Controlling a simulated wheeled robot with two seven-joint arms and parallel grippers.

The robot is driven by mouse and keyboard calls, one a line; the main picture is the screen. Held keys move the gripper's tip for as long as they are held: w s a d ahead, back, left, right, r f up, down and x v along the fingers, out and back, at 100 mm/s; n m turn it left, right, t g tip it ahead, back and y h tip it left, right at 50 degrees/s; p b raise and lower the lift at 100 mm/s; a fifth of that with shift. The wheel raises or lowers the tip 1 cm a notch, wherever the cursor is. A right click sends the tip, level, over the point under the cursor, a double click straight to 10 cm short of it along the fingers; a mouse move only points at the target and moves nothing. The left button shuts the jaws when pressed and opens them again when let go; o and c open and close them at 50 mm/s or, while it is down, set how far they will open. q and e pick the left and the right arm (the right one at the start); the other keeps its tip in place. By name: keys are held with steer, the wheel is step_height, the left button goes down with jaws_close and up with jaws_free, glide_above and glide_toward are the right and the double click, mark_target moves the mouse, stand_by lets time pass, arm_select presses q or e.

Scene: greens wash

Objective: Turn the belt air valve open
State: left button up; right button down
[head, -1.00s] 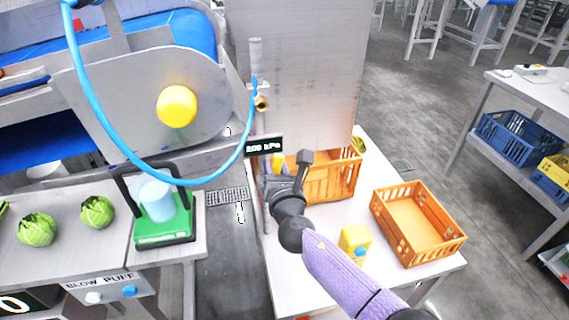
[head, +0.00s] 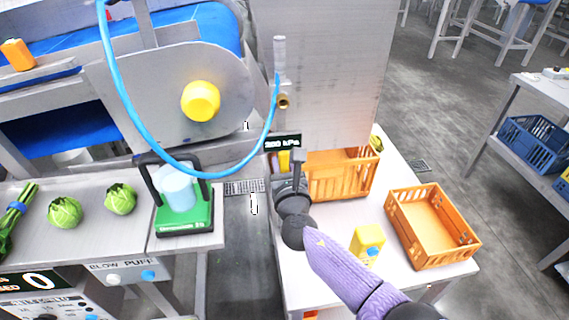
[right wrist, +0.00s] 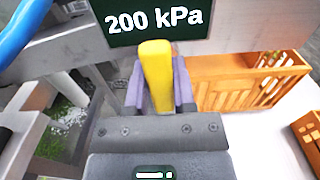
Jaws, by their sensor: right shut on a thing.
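The yellow handle of the belt air valve (right wrist: 157,76) stands upright between the fingers of my right gripper (right wrist: 158,90) in the right wrist view. The gripper is shut on it. Just above, the dark pressure display (right wrist: 155,20) reads 200 kPa. In the head view the display (head: 283,143) sits on the post beside the grey panel, and only a small part of the yellow handle (head: 284,161) shows below it. My right gripper (head: 292,168) partly covers the handle there. The valve body is hidden. My left gripper is not in view.
A blue hose (head: 165,161) hangs in a loop left of the post. Orange crates (head: 343,178) (head: 433,225) and a yellow box (head: 367,241) stand on the right table. A green scale (head: 184,218) and cabbages (head: 66,212) are on the left table.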

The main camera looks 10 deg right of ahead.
steer(key=shift+c, duration=2.2)
jaws_free()
steer(key=shift+a, duration=0.1)
steer(key=shift+s, duration=0.3)
arm_select(q)
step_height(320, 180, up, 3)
steer(key=p, duration=0.2)
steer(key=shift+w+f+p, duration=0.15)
steer(key=shift+p, duration=0.25)
arm_select(e)
steer(key=s, duration=0.9)
steer(key=shift+s+d, duration=0.2)
